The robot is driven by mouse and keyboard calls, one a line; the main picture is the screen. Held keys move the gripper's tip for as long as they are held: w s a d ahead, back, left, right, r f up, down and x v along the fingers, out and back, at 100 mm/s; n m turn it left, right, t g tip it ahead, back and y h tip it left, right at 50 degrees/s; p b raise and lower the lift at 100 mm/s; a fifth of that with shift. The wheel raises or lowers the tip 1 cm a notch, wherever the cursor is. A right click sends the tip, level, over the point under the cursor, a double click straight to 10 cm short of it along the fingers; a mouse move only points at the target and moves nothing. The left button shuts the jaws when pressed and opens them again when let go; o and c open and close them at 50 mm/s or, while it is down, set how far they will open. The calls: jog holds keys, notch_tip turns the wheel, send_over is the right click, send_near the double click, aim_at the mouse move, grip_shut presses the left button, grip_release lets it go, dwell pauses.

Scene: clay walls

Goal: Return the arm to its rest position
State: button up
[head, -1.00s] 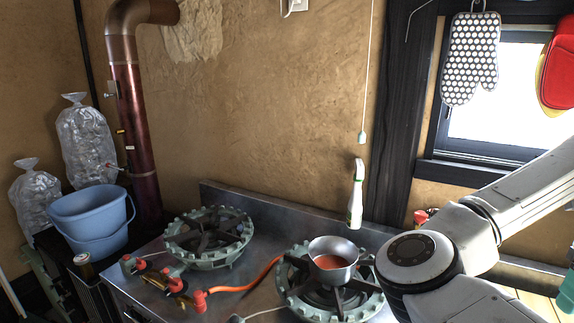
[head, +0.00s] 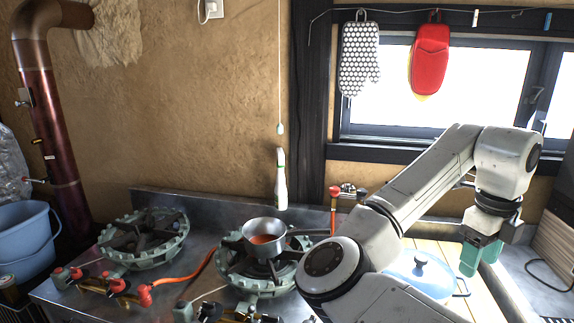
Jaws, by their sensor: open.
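My arm (head: 425,190) reaches in from the lower middle of the head view, rises, bends at the upper right and hangs down. My gripper (head: 468,262) hangs at its end with green fingers pointing down, at the right of the blue lidded pot (head: 420,274). The jaws are open and I see nothing between them. The arm's lower link hides part of the counter and part of the pot's surroundings.
A small saucepan (head: 263,238) with orange-red contents sits on the right burner (head: 248,272). An empty burner (head: 143,240) is at left. Mitts (head: 358,58) hang at the window. A blue bucket (head: 25,240) is far left.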

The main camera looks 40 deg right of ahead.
jog(key=w+a+f+n+t+h, duration=0.1)
jog(key=a+f+n+h, duration=0.15)
jog(key=f+n, duration=0.5)
jog(key=w+a+f+n+h, duration=0.1)
jog(key=w+a+f+n, duration=0.3)
jog(key=n, duration=0.6)
jog(key=s+a+f+n+t+h, duration=0.1)
jog(key=a+f+n+h, duration=0.1)
jog(key=f+n, duration=0.6)
jog(key=s+a+f+n+y, duration=0.3)
jog(key=a+f+n, duration=0.3)
jog(key=a, duration=0.3)
jog(key=s+a+f+n+y, duration=0.3)
jog(key=s+a+f+n, duration=0.3)
jog(key=a, duration=0.4)
jog(key=shift+s+a+f+n+g, duration=0.3)
jog(key=shift+f+n+g, duration=0.1)
jog(key=shift+f, duration=0.2)
jog(key=shift+w, duration=0.1)
